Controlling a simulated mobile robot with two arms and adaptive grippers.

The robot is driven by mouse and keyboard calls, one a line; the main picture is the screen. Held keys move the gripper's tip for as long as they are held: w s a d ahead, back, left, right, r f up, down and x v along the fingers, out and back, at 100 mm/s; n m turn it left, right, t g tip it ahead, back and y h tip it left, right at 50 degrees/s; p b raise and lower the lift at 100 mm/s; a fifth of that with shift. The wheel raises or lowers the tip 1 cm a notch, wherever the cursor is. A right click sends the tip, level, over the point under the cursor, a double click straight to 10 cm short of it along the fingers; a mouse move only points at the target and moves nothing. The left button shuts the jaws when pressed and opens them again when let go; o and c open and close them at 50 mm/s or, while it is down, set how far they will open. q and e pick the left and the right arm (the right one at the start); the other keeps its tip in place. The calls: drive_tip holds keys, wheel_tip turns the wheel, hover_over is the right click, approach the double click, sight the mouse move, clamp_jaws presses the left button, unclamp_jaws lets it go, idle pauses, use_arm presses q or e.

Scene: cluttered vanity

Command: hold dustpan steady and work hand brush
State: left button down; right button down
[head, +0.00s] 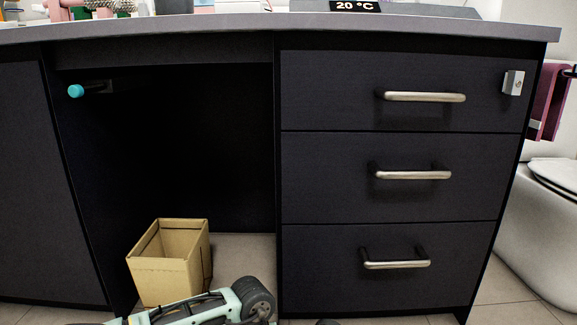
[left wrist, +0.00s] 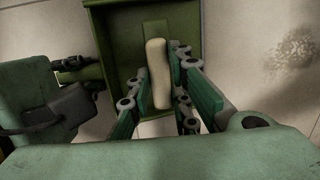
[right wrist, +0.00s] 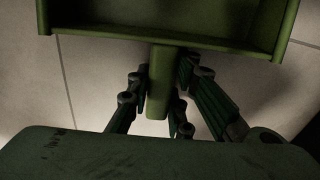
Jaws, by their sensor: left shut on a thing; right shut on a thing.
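My left gripper (left wrist: 160,92) is shut on the hand brush (left wrist: 157,62), whose beige handle stands between the fingers in the left wrist view. Its bristles cannot be made out. The brush overlaps the green dustpan (left wrist: 112,30) in that view; whether they touch cannot be told. My right gripper (right wrist: 160,84) is shut on the dustpan's short green handle (right wrist: 158,100). The pan's tray (right wrist: 170,28) spreads across the top of the right wrist view. A speckled patch of dirt (left wrist: 296,55) lies on the floor, right of the pan in the left wrist view.
A dark vanity (head: 400,150) with three drawers fills the head view. An open cardboard box (head: 172,262) stands on the floor at its open bay. A toilet (head: 548,220) is at the right. Tiled floor (right wrist: 85,75) lies around the dustpan.

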use_arm(q)
drive_tip(key=shift+r, duration=2.2)
use_arm(e)
drive_tip(key=c, duration=1.5)
unclamp_jaws()
